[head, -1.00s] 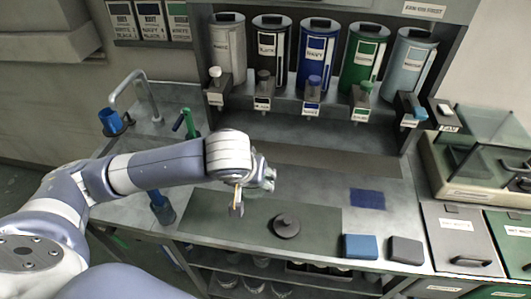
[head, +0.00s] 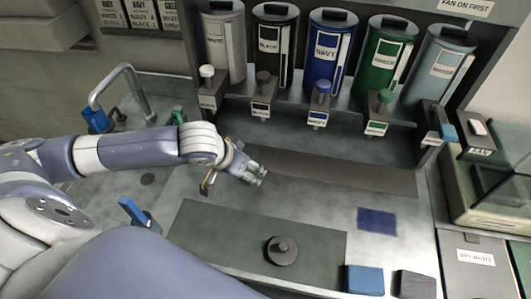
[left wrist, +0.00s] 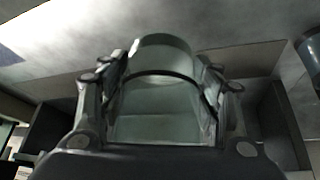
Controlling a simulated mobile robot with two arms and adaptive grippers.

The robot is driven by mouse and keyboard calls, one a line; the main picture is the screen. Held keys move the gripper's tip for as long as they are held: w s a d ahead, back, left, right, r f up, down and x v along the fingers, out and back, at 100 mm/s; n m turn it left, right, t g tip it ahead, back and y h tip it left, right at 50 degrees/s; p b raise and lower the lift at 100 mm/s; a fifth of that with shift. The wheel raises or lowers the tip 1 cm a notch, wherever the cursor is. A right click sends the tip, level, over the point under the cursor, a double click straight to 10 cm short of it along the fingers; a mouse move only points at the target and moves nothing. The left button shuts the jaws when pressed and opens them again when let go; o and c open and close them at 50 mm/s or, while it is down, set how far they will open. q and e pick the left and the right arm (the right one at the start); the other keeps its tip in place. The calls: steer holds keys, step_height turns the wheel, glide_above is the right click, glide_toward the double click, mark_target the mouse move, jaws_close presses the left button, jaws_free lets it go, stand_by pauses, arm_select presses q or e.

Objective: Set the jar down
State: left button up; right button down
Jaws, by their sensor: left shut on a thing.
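My left gripper (head: 252,174) is shut on a clear, pale greenish glass jar. In the left wrist view the jar (left wrist: 160,95) fills the space between the two fingers (left wrist: 158,110). In the head view only a small pale part of the jar (head: 260,179) shows at the fingertips. The gripper is over the grey worktop, behind the dark green mat (head: 215,235) and in front of the dispensers. I cannot tell whether the jar touches the surface. A dark round lid with a knob (head: 282,250) lies on the mat. My right gripper is not in view.
Several labelled dispensers stand along the back, with the navy one (head: 328,45) in the middle. A dark blue square (head: 377,221) lies flat at the right. A blue block (head: 365,280) and a grey block (head: 416,284) sit at the front edge. The mat is mostly clear.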

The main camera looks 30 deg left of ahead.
arm_select(q)
steer(key=s+a+f, duration=0.1)
steer(key=a, duration=0.1)
steer(key=s+a+f+m, duration=0.1)
steer(key=a+f, duration=0.1)
steer(key=s+a+f+m, duration=0.1)
steer(key=s+a, duration=0.1)
steer(key=shift+a+f+h+p, duration=0.2)
steer(key=shift+f+h+p, duration=0.1)
steer(key=shift+f+p, duration=0.1)
steer(key=shift+s+a+f+m, duration=0.1)
steer(key=shift+a+f+m, duration=0.1)
steer(key=shift+a+m, duration=0.15)
steer(key=w+d+p, duration=0.1)
steer(key=w, duration=0.3)
steer(key=w+d+p, duration=0.1)
steer(key=w+d, duration=0.1)
steer(key=w, duration=0.3)
steer(key=w+d+p, duration=0.1)
steer(key=w, duration=0.3)
steer(key=shift+w+d, duration=0.35)
steer(key=w, duration=0.1)
steer(key=w+d+p, duration=0.1)
steer(key=w, duration=0.1)
steer(key=shift+w+d, duration=0.1)
steer(key=shift+w, duration=0.05)
steer(key=shift+f+p, duration=0.45)
steer(key=shift+f, duration=0.3)
steer(key=shift+f, duration=0.15)
